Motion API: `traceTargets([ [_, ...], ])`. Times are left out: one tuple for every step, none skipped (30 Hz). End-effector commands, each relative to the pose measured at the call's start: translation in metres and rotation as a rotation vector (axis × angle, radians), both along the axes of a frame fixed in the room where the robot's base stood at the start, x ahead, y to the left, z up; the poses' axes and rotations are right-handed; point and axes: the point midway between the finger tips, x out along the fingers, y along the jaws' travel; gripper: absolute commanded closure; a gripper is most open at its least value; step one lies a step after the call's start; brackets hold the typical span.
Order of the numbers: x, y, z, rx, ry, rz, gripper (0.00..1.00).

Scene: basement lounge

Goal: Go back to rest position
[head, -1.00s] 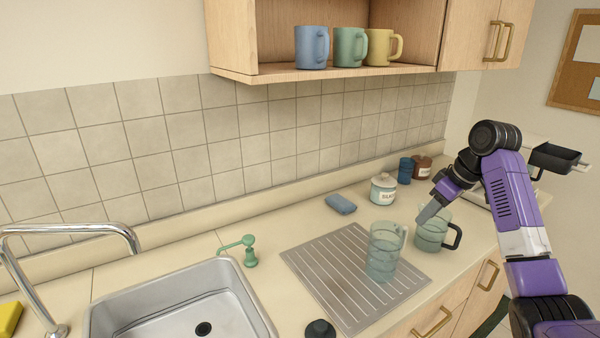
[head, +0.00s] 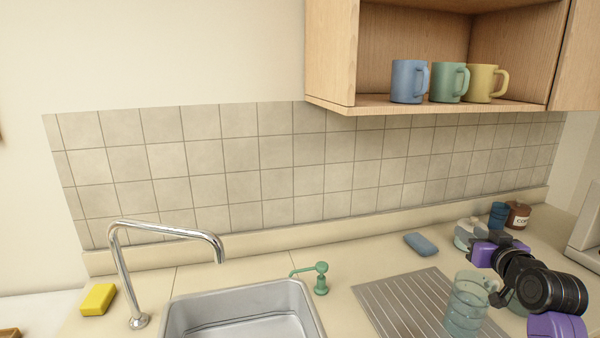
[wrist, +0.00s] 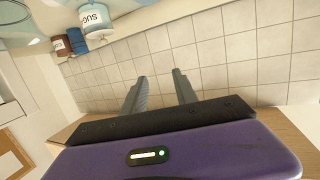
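My gripper (wrist: 160,75) shows in the wrist view with its two grey fingers apart and nothing between them. Beyond the fingers is the tiled wall. In the head view my purple and black arm reaches in at the lower right, and my fingers cannot be made out. The arm is close in front of the sugar jar (head: 465,234) and covers part of it. The jar also shows at the top of the wrist view (wrist: 97,18), upside down. A clear glass pitcher (head: 464,305) stands on the drainboard, just left of my arm.
The ribbed drainboard (head: 390,302) lies right of the sink (head: 240,297). A faucet (head: 125,270), yellow sponge (head: 97,299), green soap pump (head: 321,280) and blue cloth (head: 421,244) are nearby. Several mugs (head: 408,82) stand in the open cabinet (head: 330,50) above.

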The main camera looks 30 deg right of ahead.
Motion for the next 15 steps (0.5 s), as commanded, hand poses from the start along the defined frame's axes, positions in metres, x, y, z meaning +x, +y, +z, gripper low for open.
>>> traceTargets([
  [0.003, 0.023, -0.012, 0.008, -0.041, -0.001, 0.65],
  [0.003, 0.034, -0.017, 0.007, -0.066, -0.003, 0.65],
  [0.002, 0.048, -0.021, 0.006, -0.098, -0.009, 0.65],
  [0.001, 0.06, -0.026, 0.006, -0.119, -0.011, 0.65],
  [0.0, 0.071, -0.03, 0.007, -0.138, -0.013, 0.65],
  [-0.003, 0.087, -0.035, 0.007, -0.165, -0.015, 0.65],
  [-0.006, 0.098, -0.04, 0.007, -0.182, -0.018, 0.65],
  [-0.009, 0.11, -0.043, 0.007, -0.199, -0.018, 0.65],
  [-0.014, 0.126, -0.049, 0.009, -0.217, -0.018, 0.65],
  [-0.018, 0.138, -0.053, 0.008, -0.23, -0.017, 0.65],
  [-0.022, 0.149, -0.057, 0.008, -0.242, -0.017, 0.65],
  [-0.029, 0.165, -0.061, 0.006, -0.257, -0.015, 0.65],
  [-0.034, 0.177, -0.065, 0.007, -0.266, -0.012, 0.65],
  [-0.039, 0.188, -0.068, 0.007, -0.275, -0.01, 0.65],
  [-0.047, 0.203, -0.072, 0.004, -0.284, -0.006, 0.65],
])
